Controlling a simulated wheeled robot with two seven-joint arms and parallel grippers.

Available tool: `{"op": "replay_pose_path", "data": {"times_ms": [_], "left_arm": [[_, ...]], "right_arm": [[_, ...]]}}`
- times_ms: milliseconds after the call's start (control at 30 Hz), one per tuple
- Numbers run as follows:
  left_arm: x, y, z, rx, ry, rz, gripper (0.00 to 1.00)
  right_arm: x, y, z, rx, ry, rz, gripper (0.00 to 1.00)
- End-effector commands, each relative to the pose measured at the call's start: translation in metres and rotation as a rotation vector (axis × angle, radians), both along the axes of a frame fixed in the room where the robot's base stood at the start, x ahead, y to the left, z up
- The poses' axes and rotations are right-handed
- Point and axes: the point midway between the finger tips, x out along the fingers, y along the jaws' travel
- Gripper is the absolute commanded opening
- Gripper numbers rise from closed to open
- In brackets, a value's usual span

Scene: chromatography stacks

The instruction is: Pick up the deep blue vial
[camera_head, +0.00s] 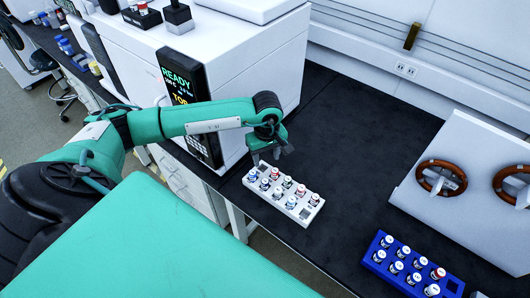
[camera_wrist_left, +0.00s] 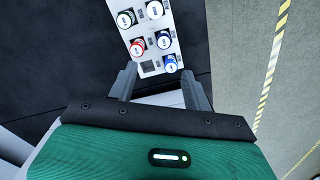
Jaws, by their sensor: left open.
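A white rack (camera_head: 309,218) holds two rows of capped vials on the dark bench. Two blue-rimmed vials stand at its far-left end: the end one (camera_head: 254,175), also in the left wrist view (camera_wrist_left: 170,64), and its neighbour (camera_head: 265,184), also in the wrist view (camera_wrist_left: 165,41). The end one looks the darker blue, but the shades are hard to tell apart. An empty slot (camera_wrist_left: 148,66) is beside the end vial. My left gripper (camera_head: 271,157) is open and empty, pointing down just above this end of the rack. My right gripper is out of view.
A red-rimmed vial (camera_wrist_left: 137,45) stands close to the blue ones. A blue rack (camera_head: 454,285) of vials sits at the lower right. The bench between the racks is clear.

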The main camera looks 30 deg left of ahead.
Motion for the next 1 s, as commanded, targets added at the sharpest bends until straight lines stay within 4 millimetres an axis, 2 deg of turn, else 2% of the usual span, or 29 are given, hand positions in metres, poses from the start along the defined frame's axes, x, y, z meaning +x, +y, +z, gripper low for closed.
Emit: {"op": "replay_pose_path", "data": {"times_ms": [200, 400, 667, 833, 1000], "left_arm": [[-0.002, 0.000, -0.039, 0.002, 0.007, 0.001, 0.50], [-0.002, -0.001, -0.072, -0.001, 0.006, 0.000, 0.50], [-0.004, -0.001, -0.087, -0.001, 0.005, 0.001, 0.50], [-0.010, -0.001, -0.107, -0.002, 0.006, 0.002, 0.50], [-0.009, -0.001, -0.127, -0.002, 0.004, 0.002, 0.50]], "right_arm": [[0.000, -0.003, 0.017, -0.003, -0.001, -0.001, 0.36], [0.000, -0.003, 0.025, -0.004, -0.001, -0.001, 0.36], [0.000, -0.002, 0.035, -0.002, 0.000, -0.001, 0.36], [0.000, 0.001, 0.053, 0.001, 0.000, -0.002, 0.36], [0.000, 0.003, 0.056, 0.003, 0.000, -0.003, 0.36]]}}
